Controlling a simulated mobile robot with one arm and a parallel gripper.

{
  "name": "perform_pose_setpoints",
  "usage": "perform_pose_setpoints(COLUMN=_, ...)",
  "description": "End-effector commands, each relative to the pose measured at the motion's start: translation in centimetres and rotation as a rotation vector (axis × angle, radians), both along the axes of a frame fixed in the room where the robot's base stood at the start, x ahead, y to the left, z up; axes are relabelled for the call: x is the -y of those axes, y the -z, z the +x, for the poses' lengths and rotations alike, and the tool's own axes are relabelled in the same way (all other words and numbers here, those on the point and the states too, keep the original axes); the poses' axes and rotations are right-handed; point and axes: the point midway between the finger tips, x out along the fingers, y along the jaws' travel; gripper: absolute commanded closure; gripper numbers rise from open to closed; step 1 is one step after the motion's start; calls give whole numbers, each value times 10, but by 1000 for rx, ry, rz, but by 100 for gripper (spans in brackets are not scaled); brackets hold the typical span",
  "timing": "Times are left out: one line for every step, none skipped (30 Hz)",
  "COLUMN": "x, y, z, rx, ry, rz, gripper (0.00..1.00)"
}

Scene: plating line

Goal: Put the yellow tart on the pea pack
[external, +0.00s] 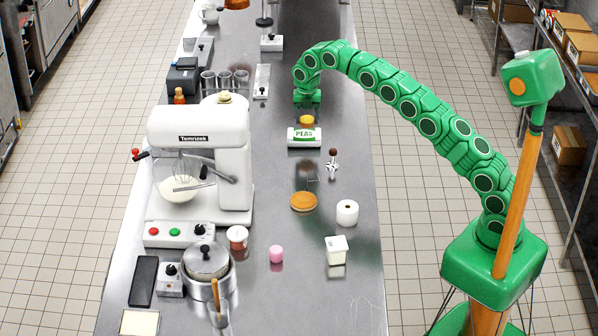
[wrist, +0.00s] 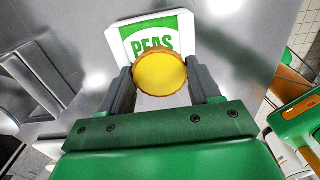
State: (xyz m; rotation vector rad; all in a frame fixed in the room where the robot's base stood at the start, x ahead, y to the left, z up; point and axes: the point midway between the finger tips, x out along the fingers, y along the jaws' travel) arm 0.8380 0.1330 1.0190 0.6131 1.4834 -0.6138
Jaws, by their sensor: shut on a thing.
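The yellow tart (wrist: 160,70) is round with a browner fluted rim. My gripper (wrist: 161,80) is shut on it, with one grey finger at each side. The pea pack (wrist: 124,33) is white and green with PEAS lettering, and in the wrist view it lies behind the tart, which covers part of it. In the external view the tart (external: 307,121) shows just behind the top edge of the pea pack (external: 304,136), below my gripper (external: 307,103). I cannot tell whether the tart touches the pack.
A whisk-like metal tool (external: 332,163), a brown round cake (external: 304,201) and a white roll (external: 347,212) lie nearer on the steel counter (external: 345,100). A large white mixer (external: 225,150) stands at the left. The counter right of the pack is clear.

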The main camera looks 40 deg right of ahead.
Motion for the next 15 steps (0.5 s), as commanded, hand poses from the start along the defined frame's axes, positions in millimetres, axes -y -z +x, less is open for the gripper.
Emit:
perform_pose_setpoints(x=-1, y=3, z=2, rx=0, ry=-1, rz=0, gripper=50)
perform_pose_setpoints(x=-1, y=4, z=3, rx=0, ry=-1, rz=0, gripper=50)
perform_pose_setpoints(x=-1, y=5, z=4, rx=1, ry=-1, rz=1, gripper=50)
perform_pose_setpoints(x=-1, y=5, z=5, rx=1, ry=-1, rz=0, gripper=50)
perform_pose_setpoints(x=-1, y=6, z=5, rx=1, ry=-1, rz=0, gripper=50)
perform_pose_setpoints(x=-1, y=6, z=5, rx=1, ry=-1, rz=0, gripper=50)
perform_pose_setpoints(x=-1, y=6, z=6, rx=1, ry=-1, rz=0, gripper=50)
perform_pose_setpoints(x=-1, y=6, z=6, rx=1, ry=-1, rz=0, gripper=50)
perform_pose_setpoints(x=-1, y=7, z=6, rx=1, ry=-1, rz=0, gripper=50)
perform_pose_setpoints(x=-1, y=7, z=6, rx=1, ry=-1, rz=0, gripper=50)
perform_pose_setpoints(x=-2, y=8, z=7, rx=1, ry=-1, rz=0, gripper=50)
perform_pose_setpoints(x=-2, y=9, z=8, rx=1, ry=-1, rz=0, gripper=50)
perform_pose_setpoints(x=-2, y=10, z=8, rx=1, ry=-1, rz=0, gripper=50)
perform_pose_setpoints(x=-2, y=11, z=9, rx=1, ry=-1, rz=0, gripper=50)
perform_pose_setpoints(x=-2, y=12, z=10, rx=1, ry=-1, rz=0, gripper=50)
